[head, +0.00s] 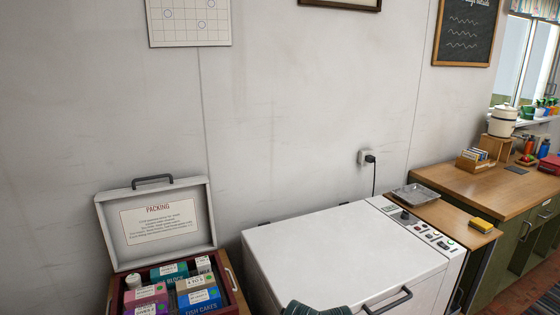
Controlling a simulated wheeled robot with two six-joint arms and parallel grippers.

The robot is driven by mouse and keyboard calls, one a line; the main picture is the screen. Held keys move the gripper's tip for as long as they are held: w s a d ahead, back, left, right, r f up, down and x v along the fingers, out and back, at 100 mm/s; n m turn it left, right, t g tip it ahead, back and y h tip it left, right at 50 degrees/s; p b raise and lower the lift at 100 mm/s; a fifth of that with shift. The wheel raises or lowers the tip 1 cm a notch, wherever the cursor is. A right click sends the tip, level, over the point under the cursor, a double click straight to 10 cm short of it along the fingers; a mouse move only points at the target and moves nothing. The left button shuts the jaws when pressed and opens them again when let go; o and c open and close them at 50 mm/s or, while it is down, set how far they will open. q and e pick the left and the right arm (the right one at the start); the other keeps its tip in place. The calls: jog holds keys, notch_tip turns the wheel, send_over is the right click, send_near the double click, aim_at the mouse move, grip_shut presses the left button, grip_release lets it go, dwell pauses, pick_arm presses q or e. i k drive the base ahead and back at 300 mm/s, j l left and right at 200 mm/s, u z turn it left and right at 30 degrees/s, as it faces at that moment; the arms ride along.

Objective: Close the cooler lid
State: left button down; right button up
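The cooler (232,290) stands at the lower left in the head view, a dark red box cut off by the bottom edge. Its pale grey lid (108,222) is open, upright and leaning back slightly towards the wall. The lid has a dark handle (152,180) on its top edge and a white "PACKING" label (160,222) on its inner face. Several cartons, among them a blue one (200,298), and a white-capped container (133,281) are packed inside. Neither of my grippers is in view.
A white chest appliance (340,250) with a dark front handle (388,302) stands right of the cooler. A dark green ribbed item (315,309), unclear, is at its front edge.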

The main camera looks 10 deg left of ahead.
aim_at(142, 226)
jog(key=u, duration=1.25)
